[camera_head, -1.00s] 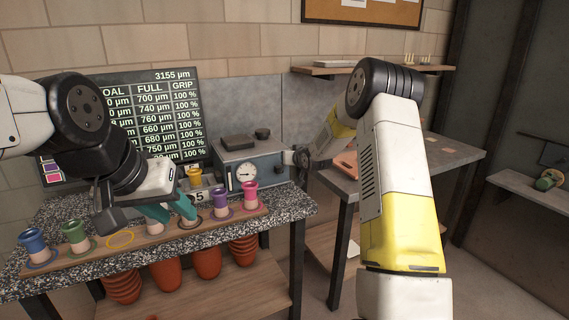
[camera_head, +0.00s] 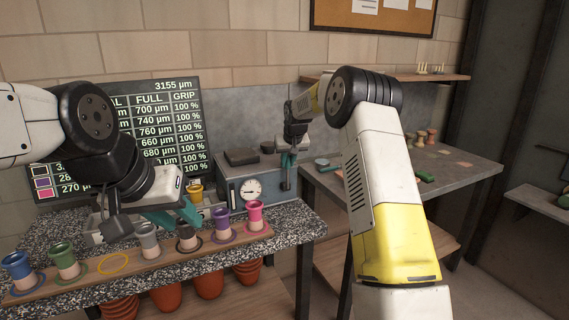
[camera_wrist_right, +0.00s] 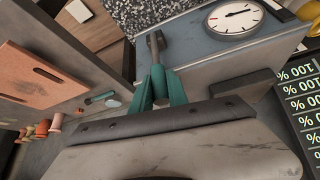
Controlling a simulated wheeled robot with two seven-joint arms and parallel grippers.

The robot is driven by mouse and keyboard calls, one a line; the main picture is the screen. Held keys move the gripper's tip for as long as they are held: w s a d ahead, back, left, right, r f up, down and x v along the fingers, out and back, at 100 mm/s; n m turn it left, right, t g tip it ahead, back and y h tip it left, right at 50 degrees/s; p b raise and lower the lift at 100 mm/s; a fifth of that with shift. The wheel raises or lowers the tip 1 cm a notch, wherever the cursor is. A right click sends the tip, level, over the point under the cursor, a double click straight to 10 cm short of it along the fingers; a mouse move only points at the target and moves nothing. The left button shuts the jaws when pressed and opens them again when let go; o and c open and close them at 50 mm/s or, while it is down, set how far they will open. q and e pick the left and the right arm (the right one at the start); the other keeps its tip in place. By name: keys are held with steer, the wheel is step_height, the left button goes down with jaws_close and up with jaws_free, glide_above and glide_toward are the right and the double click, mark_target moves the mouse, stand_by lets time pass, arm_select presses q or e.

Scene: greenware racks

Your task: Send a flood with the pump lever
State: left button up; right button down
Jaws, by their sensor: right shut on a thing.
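The pump is a blue-grey box (camera_head: 234,173) with a round white gauge (camera_head: 250,190), on the speckled bench's right end. Its lever (camera_wrist_right: 155,42) stands at the box's side, a dark bar with a broader end. My right gripper (camera_head: 287,159) is shut on the lever; its teal fingers (camera_wrist_right: 157,82) close around it in the right wrist view. Part of the lever (camera_head: 286,180) shows below the fingers in the head view. My left gripper (camera_head: 174,215) is open and empty, its teal fingers apart just behind the grey and black cups.
Coloured cups, such as the pink one (camera_head: 255,212), stand along a wooden board (camera_head: 95,281). A yellow cup (camera_head: 195,191) stands behind them. A readout board (camera_head: 175,95) leans at the back. A grey table (camera_head: 455,167) with small items is at right.

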steer(key=shift+w, duration=0.1)
stand_by(0.4)
steer(key=c, duration=1.3)
jaws_free()
steer(key=v, duration=0.7)
steer(key=shift+r, duration=0.35)
